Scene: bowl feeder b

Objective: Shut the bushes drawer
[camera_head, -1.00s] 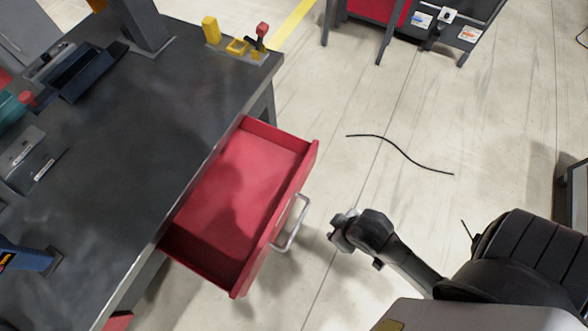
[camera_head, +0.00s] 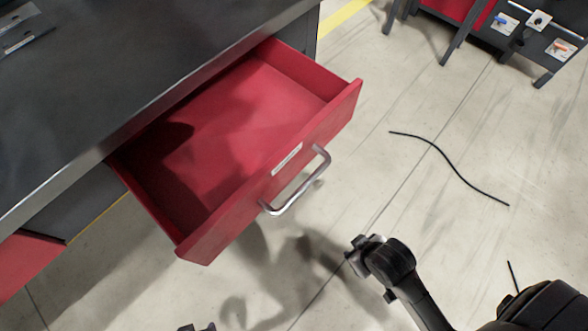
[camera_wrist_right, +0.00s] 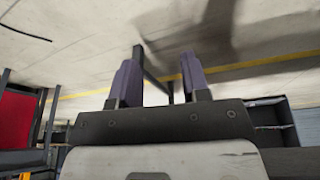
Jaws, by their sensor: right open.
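The red drawer (camera_head: 235,110) is pulled well out of the dark workbench and looks empty. Its front (camera_head: 275,175) bears a white label (camera_head: 287,158), too small to read here, and a silver bar handle (camera_head: 297,186). My right gripper (camera_head: 358,257) is in front of the drawer, to the lower right of the handle and apart from it. In the right wrist view its two fingers (camera_wrist_right: 160,78) are spread with nothing between them. A small dark tip at the bottom edge of the head view looks like my left gripper (camera_head: 197,327); its jaws cannot be made out.
The dark bench top (camera_head: 130,60) has a metal front edge above the drawer. Another red drawer front (camera_head: 27,262) shows lower left. A black cable (camera_head: 450,165) lies on the floor at right. A grey-and-red stand (camera_head: 500,30) is at the back right. Floor before the drawer is clear.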

